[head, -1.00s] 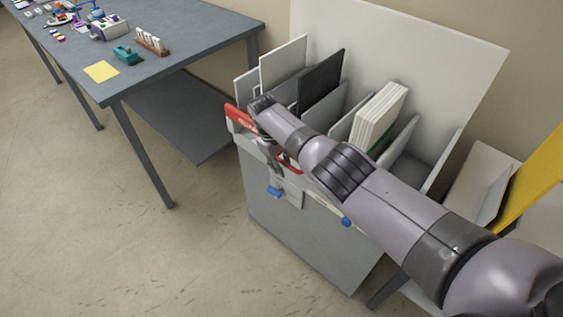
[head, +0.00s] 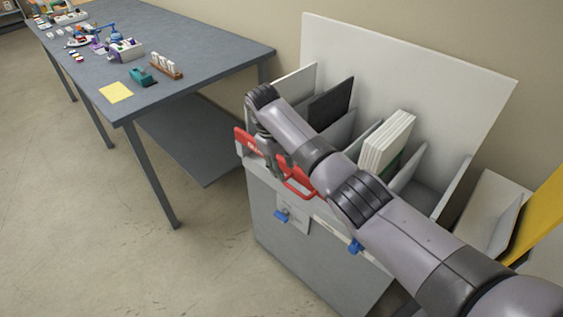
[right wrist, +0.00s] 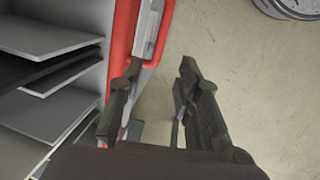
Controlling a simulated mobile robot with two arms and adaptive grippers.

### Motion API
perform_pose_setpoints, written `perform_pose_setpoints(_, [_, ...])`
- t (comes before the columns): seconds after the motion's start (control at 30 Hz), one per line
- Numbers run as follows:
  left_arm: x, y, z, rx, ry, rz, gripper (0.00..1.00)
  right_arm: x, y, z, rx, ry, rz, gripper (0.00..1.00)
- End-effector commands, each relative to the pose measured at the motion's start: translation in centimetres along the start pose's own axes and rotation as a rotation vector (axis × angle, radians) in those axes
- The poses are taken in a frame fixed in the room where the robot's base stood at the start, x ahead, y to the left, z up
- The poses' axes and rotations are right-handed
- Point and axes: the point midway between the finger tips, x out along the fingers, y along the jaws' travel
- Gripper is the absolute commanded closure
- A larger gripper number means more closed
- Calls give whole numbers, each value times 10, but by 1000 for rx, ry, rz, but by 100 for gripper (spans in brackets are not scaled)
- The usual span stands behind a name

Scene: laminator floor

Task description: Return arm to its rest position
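My right arm (head: 345,190) reaches from the lower right over the grey slotted rack (head: 320,262). Its right gripper (head: 270,172) points down at the rack's front left corner, beside a red piece with white marking (head: 248,143) and a red handle (head: 297,183). In the right wrist view the right gripper (right wrist: 158,85) has its two fingers apart, with bare floor between them. One finger overlaps a red frame with a pale strip (right wrist: 124,40) in that picture; whether it touches cannot be told. My left gripper is not in view.
Upright panels, one black (head: 330,104), and a white stack (head: 388,140) fill the rack, with a large white board (head: 420,70) behind. A grey table (head: 190,45) with small items stands left. Floor (head: 90,200) is clear in front. Yellow panel (head: 540,215) at right.

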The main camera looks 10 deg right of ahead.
Motion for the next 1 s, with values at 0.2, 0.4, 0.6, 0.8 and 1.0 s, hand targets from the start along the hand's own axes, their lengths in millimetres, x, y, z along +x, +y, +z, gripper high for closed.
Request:
perform_pose_setpoints(0.2, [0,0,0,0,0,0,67,-17,0,0,0,1,0,69])
perform_pose_setpoints(0.4, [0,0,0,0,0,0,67,-18,0,0,0,0,0,69])
perform_pose_setpoints(0.6, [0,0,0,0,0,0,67,-18,0,0,0,0,0,69])
perform_pose_setpoints(0.8, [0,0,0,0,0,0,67,-4,-11,2,-3,12,-15,69])
perform_pose_setpoints(1.0, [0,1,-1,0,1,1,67,58,-63,25,11,92,-92,69])
